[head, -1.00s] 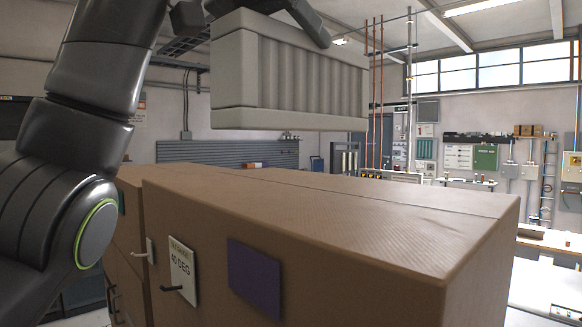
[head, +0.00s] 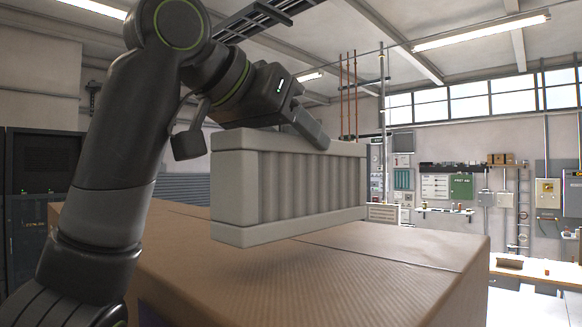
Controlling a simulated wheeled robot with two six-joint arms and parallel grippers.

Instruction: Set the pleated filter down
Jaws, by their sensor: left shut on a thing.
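The pleated filter (head: 300,190) is a pale grey block with a ribbed front between thick top and bottom rails. It is upright in the middle of the head view, over the flat brown top (head: 330,285) of a large box-like unit. My left gripper (head: 252,138) comes in from the upper left and is shut on the filter at its upper part. The filter's underside is low over the brown top; I cannot tell for sure whether they touch. The filter hides part of the top behind it. My right gripper is not in view.
The brown top has free room in front of the filter and to its right, and a seam runs across it. A dark rack (head: 40,180) stands at the left. A workbench (head: 540,275) is beyond at the right, with panels on the far wall.

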